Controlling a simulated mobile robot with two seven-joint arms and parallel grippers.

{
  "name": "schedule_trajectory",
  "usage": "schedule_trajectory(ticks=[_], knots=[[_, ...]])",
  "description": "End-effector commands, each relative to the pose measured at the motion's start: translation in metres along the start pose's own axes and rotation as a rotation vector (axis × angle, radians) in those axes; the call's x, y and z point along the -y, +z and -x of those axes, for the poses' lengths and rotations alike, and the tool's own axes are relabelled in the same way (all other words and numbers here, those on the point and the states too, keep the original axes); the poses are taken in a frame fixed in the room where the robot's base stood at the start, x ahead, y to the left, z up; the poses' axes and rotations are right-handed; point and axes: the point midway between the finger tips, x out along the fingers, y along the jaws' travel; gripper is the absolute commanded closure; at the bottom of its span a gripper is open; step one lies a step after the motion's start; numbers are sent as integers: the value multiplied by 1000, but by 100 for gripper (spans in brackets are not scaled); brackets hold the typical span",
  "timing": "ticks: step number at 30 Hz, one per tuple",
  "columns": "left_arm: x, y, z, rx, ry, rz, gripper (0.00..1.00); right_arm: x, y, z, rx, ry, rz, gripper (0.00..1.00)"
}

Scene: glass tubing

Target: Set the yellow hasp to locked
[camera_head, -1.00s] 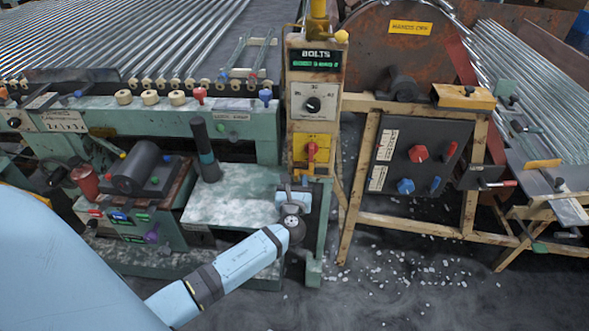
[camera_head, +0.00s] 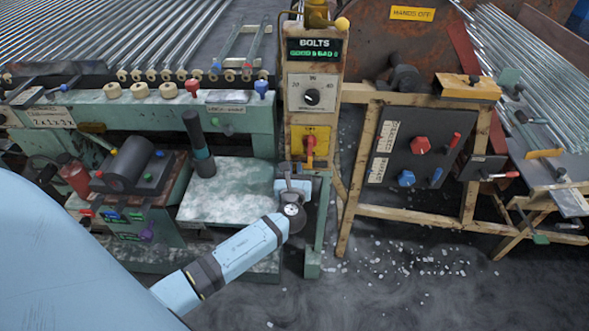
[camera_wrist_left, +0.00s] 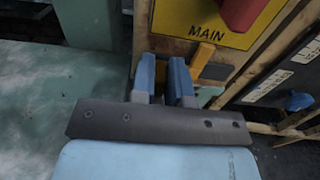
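A small yellow piece (camera_wrist_left: 203,56), which looks like the hasp, sits just below the yellow MAIN plate in the left wrist view. It is slightly beyond and to the right of my left fingers, and its lower part is partly hidden by the right finger. Whether it is locked cannot be told. In the head view I cannot make it out clearly near my gripper. My left gripper (camera_wrist_left: 162,62) has two blue fingers apart with an empty gap between them. In the head view the left gripper (camera_head: 293,172) is just below the MAIN plate. My right gripper is not in view.
The yellow MAIN plate (camera_head: 318,136) carries a red lever (camera_head: 309,152). A dial panel (camera_head: 312,94) is above it on the wooden post. A dark panel (camera_head: 416,150) with red and blue knobs stands to the right. A pale green bench top (camera_head: 228,200) lies left of my gripper.

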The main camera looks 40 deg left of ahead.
Motion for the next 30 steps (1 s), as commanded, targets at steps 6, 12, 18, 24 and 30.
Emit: schedule_trajectory(ticks=[6,12,18,24,30], knots=[[13,1,-1,0,0,2,100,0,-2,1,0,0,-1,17],[29,1,0,1,-1,1,100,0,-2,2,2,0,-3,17],[30,1,0,1,-3,2,79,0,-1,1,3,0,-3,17],[29,1,0,1,-2,1,60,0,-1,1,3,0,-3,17],[28,0,0,1,-1,1,60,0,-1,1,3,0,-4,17]])
